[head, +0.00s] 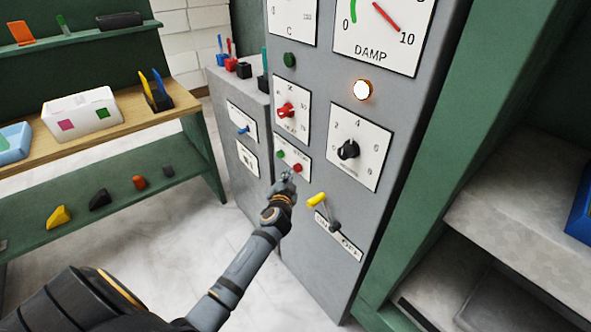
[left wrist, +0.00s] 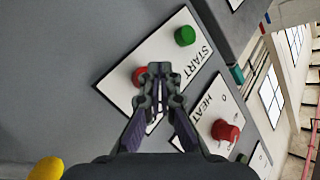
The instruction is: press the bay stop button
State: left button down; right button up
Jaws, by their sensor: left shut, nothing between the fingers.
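The red button (head: 297,168) sits on a small white plate (head: 305,178) on the grey cabinet, right of a green button (head: 280,153). In the left wrist view the green button (left wrist: 185,36) is marked START. The red button (left wrist: 139,75) is partly covered by my fingertips, and its label is hidden. My left gripper (head: 286,177) is shut and empty, just below the red button in the head view. In the left wrist view its closed fingertips (left wrist: 159,70) overlap the red button's edge. I cannot tell whether they touch it. My right gripper is not in view.
A yellow-handled lever (head: 318,200) sticks out close to the right of my gripper. A red HEAT knob (head: 286,110) is above the plate, and a black knob (head: 348,149) is to the right. An amber lamp (head: 362,90) glows. A shelf bench (head: 110,140) stands left.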

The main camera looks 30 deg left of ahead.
pick_arm(q)
jog(key=shift+s+a, duration=0.35)
jog(key=shift+s, duration=0.4)
jog(key=shift+s+a, duration=0.3)
jog(key=shift+s, duration=0.5)
jog(key=shift+s+a, duration=0.35)
jog(key=shift+s, duration=0.4)
jog(key=s+d+f+g+h, duration=0.1)
jog(key=s+f+g, duration=0.2)
jog(key=s+f, duration=0.8)
jog(key=s+f+g+h, duration=0.2)
jog(key=f+g, duration=0.2)
jog(key=f, duration=1.6)
jog(key=s+d+f+n+g+h, duration=0.1)
jog(key=s+d+f+g, duration=0.1)
jog(key=s+f, duration=0.4)
jog(key=s+d+f+g, duration=0.2)
jog(key=s+f, duration=0.4)
jog(key=s, duration=1.1)
jog(key=s+d+f+n+g+h, duration=0.1)
jog(key=s+d+f+g, duration=0.1)
jog(key=s+d+f, duration=0.2)
jog(key=s+f, duration=0.3)
jog(key=s, duration=0.4)
jog(key=shift+s+n+g+h, duration=0.25)
jog(key=shift+n+g+h, duration=0.05)
jog(key=shift+g, duration=0.1)
